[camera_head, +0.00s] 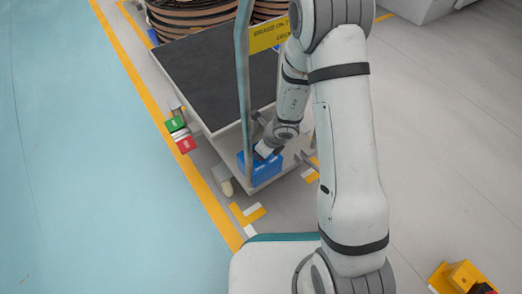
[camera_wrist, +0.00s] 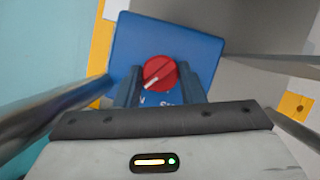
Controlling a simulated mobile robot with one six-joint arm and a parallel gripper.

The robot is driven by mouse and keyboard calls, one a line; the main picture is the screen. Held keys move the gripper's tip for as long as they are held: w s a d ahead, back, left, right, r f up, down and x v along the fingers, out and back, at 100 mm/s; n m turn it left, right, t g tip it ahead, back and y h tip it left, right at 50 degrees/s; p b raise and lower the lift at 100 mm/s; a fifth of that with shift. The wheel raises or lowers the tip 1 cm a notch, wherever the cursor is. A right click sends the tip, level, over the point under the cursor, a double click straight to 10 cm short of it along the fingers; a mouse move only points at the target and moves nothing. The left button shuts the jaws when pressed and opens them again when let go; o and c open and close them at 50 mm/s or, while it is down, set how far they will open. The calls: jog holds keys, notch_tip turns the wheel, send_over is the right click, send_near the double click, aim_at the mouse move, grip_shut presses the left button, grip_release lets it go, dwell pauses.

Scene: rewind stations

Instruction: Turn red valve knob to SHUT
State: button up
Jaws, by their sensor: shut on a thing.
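The red valve knob (camera_wrist: 160,72) sits on the face of a blue box (camera_wrist: 205,50) in the wrist view. Its white pointer line slants toward the lower left. My gripper (camera_wrist: 161,84) has one finger at each side of the knob and is shut on it. White lettering below the knob is partly hidden by my gripper, so I cannot read it in full. In the head view the blue box (camera_head: 266,173) is low on the cart's near end, with my gripper (camera_head: 268,150) at it. The knob is hidden there.
A cart (camera_head: 215,75) with a dark top and upright handle posts (camera_head: 243,80) stands around the box. A yellow sign (camera_head: 268,36) hangs by my arm. Green (camera_head: 174,125) and red (camera_head: 186,144) blocks are at its left. Open floor lies left.

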jog(key=shift+s, duration=0.1)
jog(key=shift+c, duration=0.8)
jog(key=shift+a, duration=0.2)
jog(key=shift+d, duration=0.1)
jog(key=shift+n+p, duration=0.3)
jog(key=shift+p, duration=0.05)
jog(key=n+g+p, duration=0.1)
jog(key=n+p, duration=0.1)
jog(key=shift+d+r+n+y+p, duration=0.1)
jog(key=shift+r+n+y+p, duration=0.05)
jog(key=shift+n+y+p, duration=0.2)
jog(key=n+g+p, duration=0.2)
jog(key=n+p, duration=0.2)
jog(key=shift+n, duration=0.25)
jog(key=n+g+p, duration=0.1)
jog(key=n+p, duration=0.2)
jog(key=shift+f+n+g+p, duration=0.25)
jog(key=shift+n+g+p, duration=0.55)
jog(key=shift+n, duration=0.8)
